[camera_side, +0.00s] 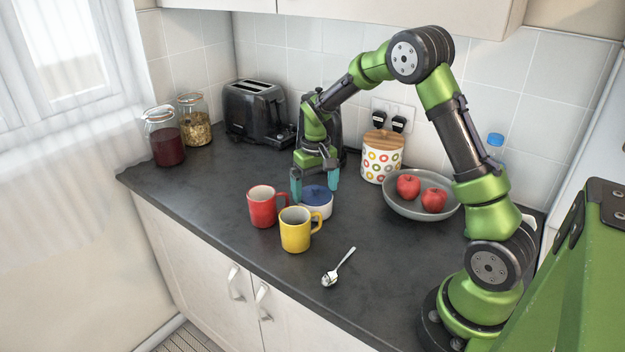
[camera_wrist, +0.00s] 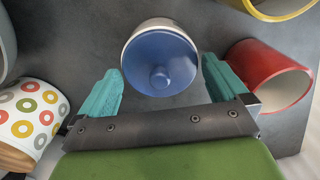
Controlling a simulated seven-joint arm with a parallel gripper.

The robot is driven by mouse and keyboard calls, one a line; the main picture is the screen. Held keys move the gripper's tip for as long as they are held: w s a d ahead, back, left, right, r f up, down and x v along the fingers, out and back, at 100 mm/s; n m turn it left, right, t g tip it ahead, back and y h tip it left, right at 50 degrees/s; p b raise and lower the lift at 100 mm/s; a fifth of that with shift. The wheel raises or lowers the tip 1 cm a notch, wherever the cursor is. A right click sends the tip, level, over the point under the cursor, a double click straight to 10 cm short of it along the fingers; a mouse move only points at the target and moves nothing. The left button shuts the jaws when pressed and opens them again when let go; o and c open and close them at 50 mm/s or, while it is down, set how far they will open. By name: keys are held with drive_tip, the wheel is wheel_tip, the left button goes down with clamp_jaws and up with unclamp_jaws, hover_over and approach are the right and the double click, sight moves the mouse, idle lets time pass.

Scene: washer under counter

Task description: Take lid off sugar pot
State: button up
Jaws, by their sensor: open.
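The sugar pot (camera_side: 317,208) is a small white pot standing on the counter behind the yellow mug. Its blue lid (camera_side: 316,194) with a round knob is on it. The lid also shows in the wrist view (camera_wrist: 159,64), seen from above with the knob towards me. My gripper (camera_side: 315,188) is over the pot, pointing down, with its teal fingers apart. In the wrist view my gripper (camera_wrist: 165,90) has one finger towards each side of the lid, with gaps visible. Nothing is held.
A red mug (camera_side: 263,206) and a yellow mug (camera_side: 296,230) stand close to the pot. A teaspoon (camera_side: 338,268) lies in front. A patterned canister (camera_side: 381,160) and a grey bowl (camera_side: 421,206) with apples are to the right. A toaster (camera_side: 258,112) and jars stand behind left.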

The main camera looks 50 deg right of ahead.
drive_tip(key=shift+c, duration=0.3)
drive_tip(key=c, duration=0.7)
drive_tip(key=shift+o, duration=0.2)
drive_tip(key=shift+r, duration=0.1)
